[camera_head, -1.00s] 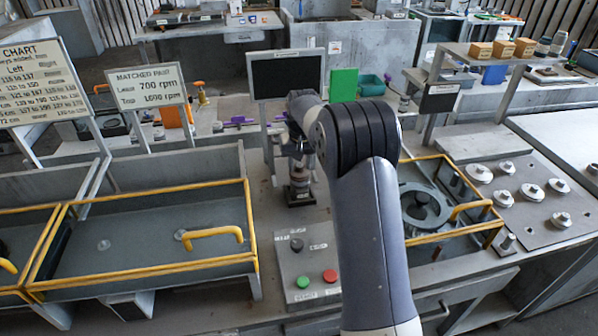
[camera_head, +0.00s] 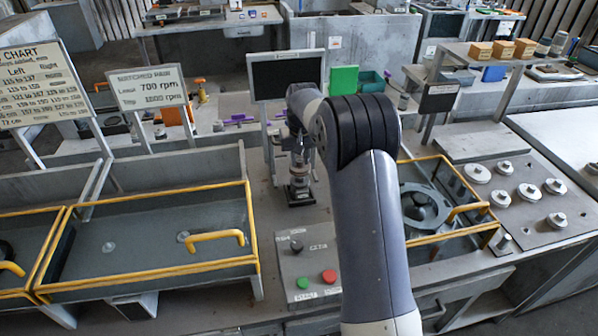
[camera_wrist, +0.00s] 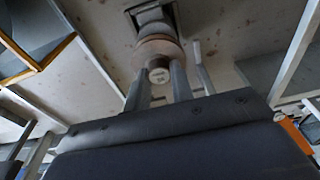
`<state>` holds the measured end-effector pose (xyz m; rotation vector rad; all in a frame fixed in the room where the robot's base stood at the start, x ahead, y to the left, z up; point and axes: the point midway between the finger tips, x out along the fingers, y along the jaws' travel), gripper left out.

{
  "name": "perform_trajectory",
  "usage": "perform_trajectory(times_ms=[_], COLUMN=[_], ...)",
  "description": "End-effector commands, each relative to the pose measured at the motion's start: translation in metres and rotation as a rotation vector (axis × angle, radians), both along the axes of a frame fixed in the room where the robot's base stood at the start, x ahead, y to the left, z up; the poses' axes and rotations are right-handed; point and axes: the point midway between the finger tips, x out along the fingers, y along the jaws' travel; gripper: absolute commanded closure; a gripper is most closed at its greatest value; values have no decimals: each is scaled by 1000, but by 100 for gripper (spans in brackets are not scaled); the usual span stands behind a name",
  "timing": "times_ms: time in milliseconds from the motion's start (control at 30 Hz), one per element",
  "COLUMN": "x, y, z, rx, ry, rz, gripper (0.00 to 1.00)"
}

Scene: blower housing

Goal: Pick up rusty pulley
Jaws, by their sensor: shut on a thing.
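The rusty pulley (camera_wrist: 150,53) is a small brownish, flanged round part in the upper middle of the wrist view. My gripper (camera_wrist: 159,78) is shut on it, with a finger on each side. In the head view my gripper (camera_head: 300,160) points down at the pulley (camera_head: 300,180), which sits just above a dark square base (camera_head: 299,196) on the bench. I cannot tell whether the pulley touches that base. My arm hides part of the bench to the right.
A control box (camera_head: 308,268) with green and red buttons stands in front. Yellow-railed bins (camera_head: 150,262) lie left, and another with a dark fan part (camera_head: 425,207) lies right. A plate with several metal pulleys (camera_head: 528,190) is at far right. A dark monitor (camera_head: 286,75) stands behind.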

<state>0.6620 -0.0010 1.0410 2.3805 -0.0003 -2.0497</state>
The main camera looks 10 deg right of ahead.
Motion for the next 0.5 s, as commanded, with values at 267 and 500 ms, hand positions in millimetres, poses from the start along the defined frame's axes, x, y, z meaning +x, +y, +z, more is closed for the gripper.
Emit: perform_trajectory(times_ms=[267,500], x=[0,0], y=[0,0], z=[28,44], rx=[0,0], ry=[-1,-1], rz=[0,0], gripper=[100,100])
